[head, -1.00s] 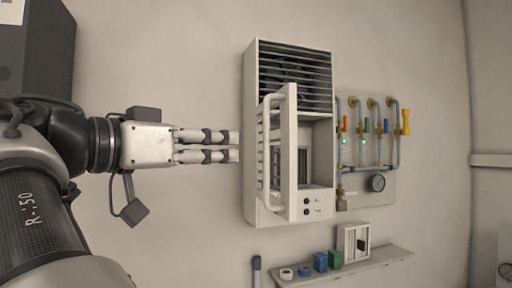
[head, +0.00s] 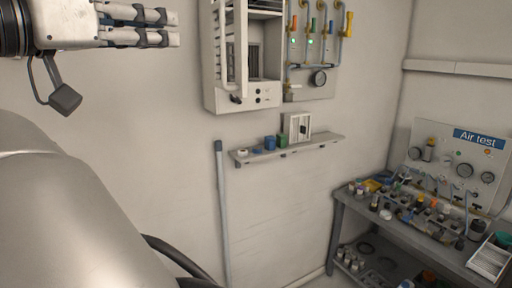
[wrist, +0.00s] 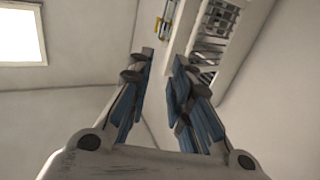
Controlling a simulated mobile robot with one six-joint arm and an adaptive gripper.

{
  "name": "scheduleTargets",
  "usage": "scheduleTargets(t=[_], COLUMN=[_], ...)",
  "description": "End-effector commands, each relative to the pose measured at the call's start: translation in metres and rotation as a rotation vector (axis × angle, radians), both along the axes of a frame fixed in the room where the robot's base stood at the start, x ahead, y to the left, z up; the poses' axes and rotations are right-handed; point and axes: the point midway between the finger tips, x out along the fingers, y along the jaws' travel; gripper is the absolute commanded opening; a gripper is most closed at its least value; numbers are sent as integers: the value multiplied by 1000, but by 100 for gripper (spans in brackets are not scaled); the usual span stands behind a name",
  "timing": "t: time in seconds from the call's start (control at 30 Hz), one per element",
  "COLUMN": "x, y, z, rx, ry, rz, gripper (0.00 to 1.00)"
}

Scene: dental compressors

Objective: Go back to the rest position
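My gripper (head: 178,26) is at the top left of the head view, level and pointing right toward the white wall cabinet (head: 211,70). It is clear of the cabinet in the picture. In the wrist view, my gripper (wrist: 164,62) has its two blue-padded fingers apart, with nothing between them. Part of the white cabinet (wrist: 230,45) shows beyond the right finger. The cabinet's open front and handle are cut off at the top of the head view.
A valve panel (head: 312,85) hangs right of the cabinet. Below is a narrow shelf (head: 325,140) with small coloured blocks. A pole (head: 222,205) leans on the wall. A cluttered workbench (head: 345,200) with an "Air test" board (head: 430,135) stands at right.

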Motion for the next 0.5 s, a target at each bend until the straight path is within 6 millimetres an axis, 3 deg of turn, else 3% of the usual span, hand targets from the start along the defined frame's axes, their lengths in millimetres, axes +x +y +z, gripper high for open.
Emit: scheduleTargets(t=[0.03, 0.27, 0.5], x=[10, 41, 57], y=[-13, -57, -128], z=[-4, -33, -90], rx=[-22, -113, -185], ry=[42, 233, 498], rz=[1, 33, 90], gripper=[19, 19, 19])
